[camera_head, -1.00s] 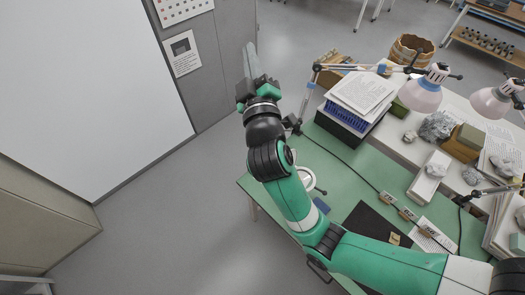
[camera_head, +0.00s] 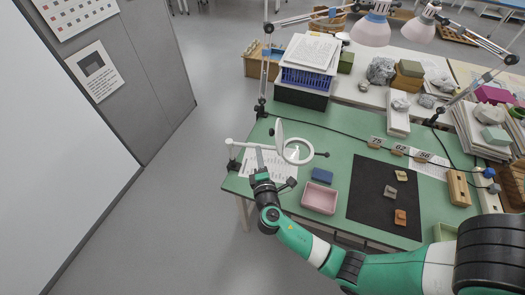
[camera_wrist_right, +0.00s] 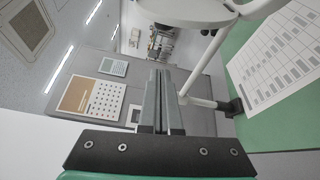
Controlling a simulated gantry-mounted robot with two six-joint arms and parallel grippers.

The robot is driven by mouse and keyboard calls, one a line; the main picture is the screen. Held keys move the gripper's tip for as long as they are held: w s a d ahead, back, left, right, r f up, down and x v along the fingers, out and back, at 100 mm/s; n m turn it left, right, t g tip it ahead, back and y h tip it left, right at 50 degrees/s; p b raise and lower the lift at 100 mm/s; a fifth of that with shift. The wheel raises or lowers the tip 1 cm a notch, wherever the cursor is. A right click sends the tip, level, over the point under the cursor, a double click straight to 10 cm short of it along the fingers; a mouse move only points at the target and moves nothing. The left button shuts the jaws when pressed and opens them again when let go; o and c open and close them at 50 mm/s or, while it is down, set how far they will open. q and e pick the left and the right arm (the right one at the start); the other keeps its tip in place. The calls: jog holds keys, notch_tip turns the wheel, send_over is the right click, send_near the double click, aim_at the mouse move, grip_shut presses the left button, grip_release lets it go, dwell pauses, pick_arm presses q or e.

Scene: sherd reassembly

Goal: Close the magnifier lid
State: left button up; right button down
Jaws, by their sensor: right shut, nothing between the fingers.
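The magnifier (camera_head: 309,153) is a white ring on a jointed white arm above the left part of the green table. Its round lid (camera_head: 279,136) stands open, roughly upright, at the ring's left side. My right gripper (camera_head: 260,158) is shut and empty, just left of the lid and close to the magnifier's arm; I cannot tell whether they touch. In the right wrist view, my shut fingers (camera_wrist_right: 158,95) point toward the white magnifier parts, with the white arm (camera_wrist_right: 201,72) to their right. My left gripper is not in view.
A printed sheet (camera_head: 285,164) lies beneath the magnifier. A pink tray (camera_head: 320,198), a blue block (camera_head: 322,175) and a black mat (camera_head: 369,200) with sherds lie to the right. A blue crate (camera_head: 306,78) and a lamp post stand behind.

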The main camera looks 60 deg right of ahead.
jog(key=w+d, duration=0.1)
jog(key=d, duration=0.6)
jog(key=shift+d+r, duration=0.2)
jog(key=shift+d, duration=0.2)
